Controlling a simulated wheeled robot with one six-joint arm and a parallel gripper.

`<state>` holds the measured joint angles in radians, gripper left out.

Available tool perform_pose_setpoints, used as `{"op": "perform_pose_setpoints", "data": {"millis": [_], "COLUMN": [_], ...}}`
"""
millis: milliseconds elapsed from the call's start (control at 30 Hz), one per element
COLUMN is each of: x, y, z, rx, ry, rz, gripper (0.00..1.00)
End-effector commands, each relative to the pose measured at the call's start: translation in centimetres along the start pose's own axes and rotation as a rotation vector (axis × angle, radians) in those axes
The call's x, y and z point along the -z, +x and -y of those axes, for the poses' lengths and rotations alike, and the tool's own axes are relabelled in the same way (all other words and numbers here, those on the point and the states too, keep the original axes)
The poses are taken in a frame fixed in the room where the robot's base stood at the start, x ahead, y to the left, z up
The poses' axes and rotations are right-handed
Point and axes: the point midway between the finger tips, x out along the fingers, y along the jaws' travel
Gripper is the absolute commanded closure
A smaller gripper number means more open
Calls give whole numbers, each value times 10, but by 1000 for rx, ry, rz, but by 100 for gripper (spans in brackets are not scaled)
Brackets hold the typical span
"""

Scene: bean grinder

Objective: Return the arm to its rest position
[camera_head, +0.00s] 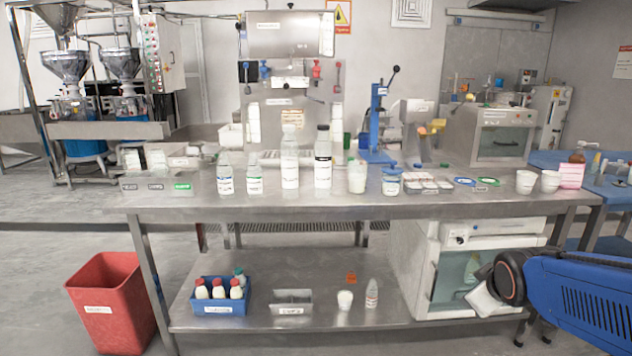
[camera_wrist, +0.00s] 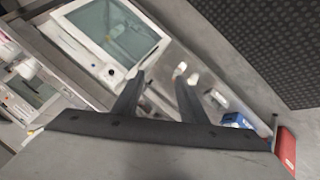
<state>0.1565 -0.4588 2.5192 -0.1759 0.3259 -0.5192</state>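My gripper (camera_wrist: 160,74) shows in the wrist view as two dark fingers standing apart, with nothing between them. It is open and empty. Beyond the fingertips, the wrist view shows the steel bench from a steep, tilted angle. In the head view my blue arm (camera_head: 580,296) reaches in from the lower right, in front of the bench's right end. Its dark round joint overlaps the right side of the white cabinet. I cannot make out the gripper fingers in the head view.
The steel bench (camera_head: 375,204) carries bottles, jars and cups. Its lower shelf holds a blue crate (camera_head: 219,308) and a white glass-fronted cabinet (camera_head: 418,262), also in the wrist view (camera_wrist: 83,15). A red bin (camera_head: 113,300) stands left.

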Motion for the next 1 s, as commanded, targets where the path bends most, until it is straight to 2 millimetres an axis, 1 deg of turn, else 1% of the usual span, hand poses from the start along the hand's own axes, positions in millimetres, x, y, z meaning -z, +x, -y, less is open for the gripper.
{"op": "perform_pose_setpoints", "data": {"millis": [33, 300, 400, 500, 600, 667, 1000], "x": [-4, -46, -61, -73, -80, -82, -83], "y": [-15, -86, -108, -124, -133, -136, -136], "z": [11, 75, 95, 109, 118, 120, 121], "rx": [22, 161, 201, 230, 246, 251, 253], "ry": [50, 347, 431, 489, 522, 531, 535], "rz": [14, 151, 201, 241, 265, 273, 277], "gripper": [61, 61, 61, 61, 61, 61, 61]}}
